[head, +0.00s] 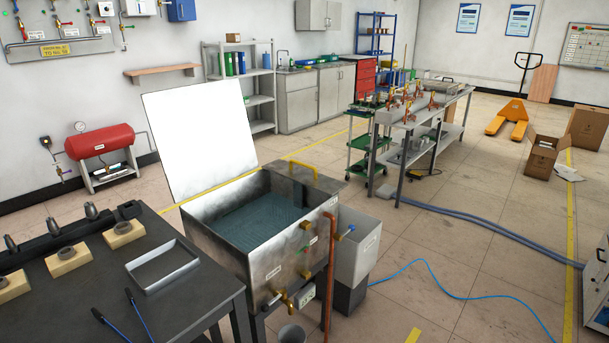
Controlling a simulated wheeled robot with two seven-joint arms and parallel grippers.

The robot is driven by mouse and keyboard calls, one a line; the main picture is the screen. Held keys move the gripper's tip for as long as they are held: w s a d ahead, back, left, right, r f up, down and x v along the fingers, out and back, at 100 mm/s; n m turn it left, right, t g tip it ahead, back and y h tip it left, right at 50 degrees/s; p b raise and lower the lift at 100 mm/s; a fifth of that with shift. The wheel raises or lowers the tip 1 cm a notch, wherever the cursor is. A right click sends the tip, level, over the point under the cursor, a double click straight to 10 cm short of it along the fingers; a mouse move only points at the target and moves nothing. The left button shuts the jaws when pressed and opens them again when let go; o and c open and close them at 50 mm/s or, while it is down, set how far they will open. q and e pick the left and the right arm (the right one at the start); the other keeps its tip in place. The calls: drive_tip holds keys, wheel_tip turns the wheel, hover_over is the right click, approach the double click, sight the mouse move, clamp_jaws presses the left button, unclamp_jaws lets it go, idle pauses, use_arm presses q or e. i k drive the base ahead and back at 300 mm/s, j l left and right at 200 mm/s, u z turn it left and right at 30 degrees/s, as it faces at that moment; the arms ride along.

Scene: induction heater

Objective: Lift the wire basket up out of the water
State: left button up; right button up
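The steel tank (292,252) stands in the middle with its white lid (200,125) raised at the back left. Inside it is a blue-green surface with a fine mesh-like pattern (258,222), low between the walls. It looks like the wire basket under water, but I cannot clearly tell basket from water. A yellow handle (317,171) stands up at the tank's back right edge. I cannot tell whether it belongs to the basket or to the tank. Neither of my grippers is in view.
A copper pipe (328,285) and a grey bin (357,245) stand right of the tank. A blue hose crosses the floor.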

sight(301, 176)
drive_tip(key=i+l+u, duration=0.3)
drive_tip(key=i+l, duration=0.7)
drive_tip(key=l, duration=0.15)
